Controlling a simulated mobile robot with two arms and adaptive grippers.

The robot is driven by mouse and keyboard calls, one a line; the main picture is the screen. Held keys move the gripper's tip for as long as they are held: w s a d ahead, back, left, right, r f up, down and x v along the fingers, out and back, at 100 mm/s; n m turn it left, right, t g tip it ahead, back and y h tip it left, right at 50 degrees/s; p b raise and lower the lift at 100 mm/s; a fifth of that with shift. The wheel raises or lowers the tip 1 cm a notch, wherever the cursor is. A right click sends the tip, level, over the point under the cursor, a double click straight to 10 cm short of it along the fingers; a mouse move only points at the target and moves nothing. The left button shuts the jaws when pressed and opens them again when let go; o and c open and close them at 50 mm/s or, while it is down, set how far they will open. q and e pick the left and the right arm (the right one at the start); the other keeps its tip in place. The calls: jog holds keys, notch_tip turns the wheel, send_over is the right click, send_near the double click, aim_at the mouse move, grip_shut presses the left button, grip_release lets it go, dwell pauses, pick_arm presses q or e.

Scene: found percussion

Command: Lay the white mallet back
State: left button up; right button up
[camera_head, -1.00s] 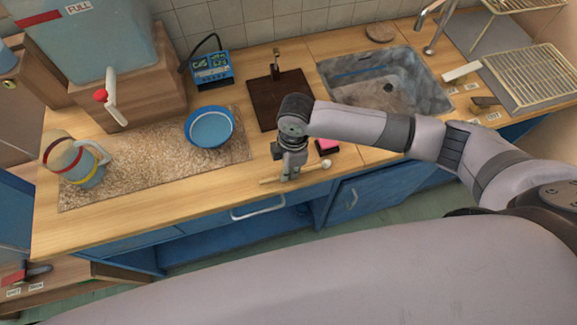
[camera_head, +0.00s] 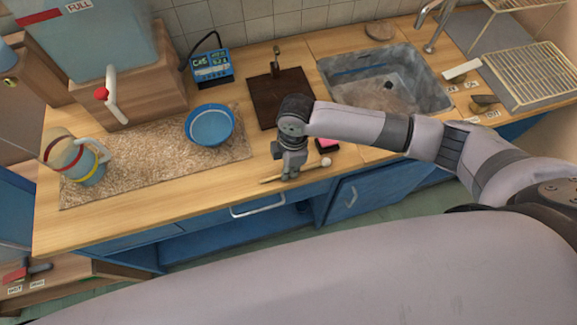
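The white mallet (camera_head: 325,162) has a round white head and a thin pale stick. It lies roughly level across my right gripper at the counter's front, with its head to the right and its stick end to the left. My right gripper (camera_head: 290,176) points down and its fingers are around the stick, apparently shut on it. The fingertips are small and partly hidden by the gripper body. I cannot tell whether the mallet touches the counter. My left gripper is not in view.
A pink-topped black block (camera_head: 328,145) is close behind the mallet. A dark board (camera_head: 278,100), a blue bowl (camera_head: 209,126), a jug (camera_head: 86,165) and a sink (camera_head: 424,87) are farther off. The wooden counter's front edge is close below the gripper.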

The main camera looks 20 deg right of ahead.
jog(key=o, duration=0.5)
notch_tip(320, 180, up, 12)
jog(key=d, duration=0.1)
jog(key=shift+w, duration=0.25)
dwell(0.6)
